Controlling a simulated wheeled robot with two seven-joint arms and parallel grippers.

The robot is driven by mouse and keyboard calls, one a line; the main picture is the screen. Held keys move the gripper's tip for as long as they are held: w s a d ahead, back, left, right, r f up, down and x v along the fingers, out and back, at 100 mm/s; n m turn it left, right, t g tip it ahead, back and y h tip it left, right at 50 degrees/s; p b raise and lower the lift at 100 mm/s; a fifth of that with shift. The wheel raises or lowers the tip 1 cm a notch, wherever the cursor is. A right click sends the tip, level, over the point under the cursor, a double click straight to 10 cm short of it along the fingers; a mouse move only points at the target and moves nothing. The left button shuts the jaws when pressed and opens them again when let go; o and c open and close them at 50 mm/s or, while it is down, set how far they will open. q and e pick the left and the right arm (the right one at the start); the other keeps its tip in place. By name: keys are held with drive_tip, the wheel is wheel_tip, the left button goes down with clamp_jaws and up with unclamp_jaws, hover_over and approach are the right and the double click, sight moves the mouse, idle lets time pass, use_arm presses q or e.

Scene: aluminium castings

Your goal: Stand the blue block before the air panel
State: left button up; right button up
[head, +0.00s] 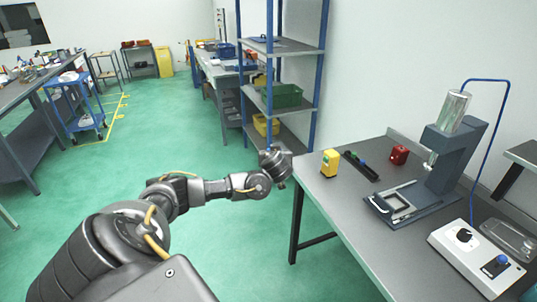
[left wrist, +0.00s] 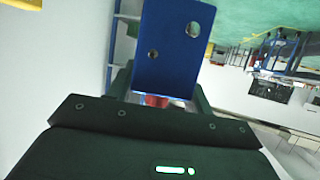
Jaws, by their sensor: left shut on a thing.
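The blue block (left wrist: 165,45) has round holes and fills the upper middle of the left wrist view. My left gripper (left wrist: 160,88) is shut on it, with a dark finger on each side. The likely air panel (head: 474,262) is a white box with a black knob and a blue knob, at the bench's right front. It is well apart from the gripper. My right gripper is out of view.
The grey workbench (head: 335,205) carries a yellow block (head: 330,163), a black rail (head: 360,166), a red block (head: 399,155), a press (head: 455,150) and a clear tray (head: 510,239). A blue-framed shelf (head: 285,47) stands behind. The bench's front left is bare.

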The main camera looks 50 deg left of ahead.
use_arm(q)
drive_tip(key=d+r+m+t+h, duration=0.2)
drive_tip(key=d+r, duration=0.1)
drive_tip(key=d, duration=0.7)
drive_tip(key=d+r+m+t+h, duration=0.1)
drive_tip(key=d+r+m+h, duration=0.25)
drive_tip(key=d, duration=0.75)
drive_tip(key=s+d+r+m+h+b, duration=0.2)
drive_tip(key=s+d, duration=0.1)
drive_tip(key=d, duration=0.4)
drive_tip(key=s+d+r+m+t+h+b, duration=0.1)
drive_tip(key=s+d+r+m+h, duration=0.1)
drive_tip(key=d, duration=0.5)
drive_tip(key=shift+s+r+b, duration=0.4)
drive_tip(key=shift+s+r, duration=0.15)
drive_tip(key=shift+r, duration=0.05)
